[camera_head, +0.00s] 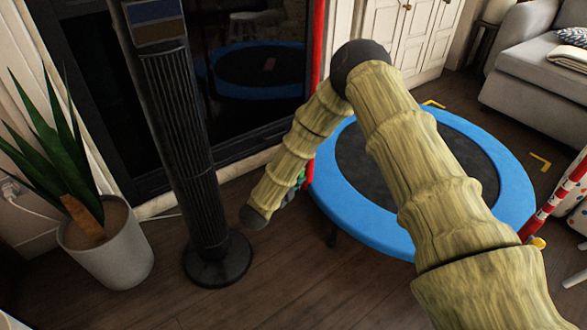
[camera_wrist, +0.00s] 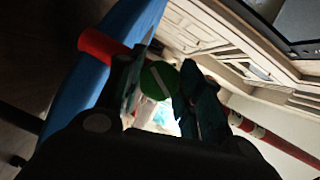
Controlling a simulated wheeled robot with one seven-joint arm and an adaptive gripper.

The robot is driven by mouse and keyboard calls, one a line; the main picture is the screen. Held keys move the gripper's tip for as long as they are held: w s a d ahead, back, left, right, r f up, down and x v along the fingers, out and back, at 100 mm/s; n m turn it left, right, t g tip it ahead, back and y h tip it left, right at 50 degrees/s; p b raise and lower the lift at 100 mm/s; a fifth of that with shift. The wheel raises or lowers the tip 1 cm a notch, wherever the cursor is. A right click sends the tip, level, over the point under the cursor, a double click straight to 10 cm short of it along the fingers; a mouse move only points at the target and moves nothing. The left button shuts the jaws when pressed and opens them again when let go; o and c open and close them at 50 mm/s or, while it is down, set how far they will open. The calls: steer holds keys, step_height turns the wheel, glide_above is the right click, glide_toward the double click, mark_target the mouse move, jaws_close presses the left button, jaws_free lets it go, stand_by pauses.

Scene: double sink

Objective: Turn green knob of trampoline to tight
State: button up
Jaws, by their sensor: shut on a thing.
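The small trampoline has a blue rim (camera_head: 335,200) and a black mat (camera_head: 352,165); its blue edge (camera_wrist: 98,88) also shows at the left of the wrist view. In the wrist view, the green knob (camera_wrist: 157,80) is round with a pale diagonal line across its face, next to a red pole (camera_wrist: 97,46). My gripper (camera_wrist: 166,88) has its two dark fingers on either side of the knob, shut on it. In the head view, my arm mostly hides the gripper and knob; only a little green shows by the rim's left edge.
A black tower fan (camera_head: 185,150) stands close left of my wrist. A potted plant (camera_head: 108,245) is farther left, and dark glass doors are behind. A yellow knob (camera_head: 538,243) shows at the right red pole. A grey sofa (camera_head: 540,90) is at upper right.

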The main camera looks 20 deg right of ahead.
steer(key=shift+w+a+r+m+t+h+p, duration=0.1)
steer(key=shift+m+t+h+p, duration=0.15)
steer(key=shift+m+h+p, duration=1.05)
steer(key=shift+s+d+r+m+t+h+p, duration=0.1)
steer(key=shift+m+t+h+p, duration=0.1)
steer(key=shift+m+p, duration=2.1)
steer(key=shift+w+a+m+t+h+p, duration=0.2)
steer(key=shift+m+h+p, duration=0.75)
steer(key=shift+m, duration=1.45)
steer(key=shift+d+p, duration=0.15)
steer(key=shift+p, duration=0.15)
steer(key=o, duration=1)
steer(key=shift+s, duration=0.1)
steer(key=shift+o, duration=0.2)
steer(key=shift+f, duration=0.1)
steer(key=shift+s, duration=0.1)
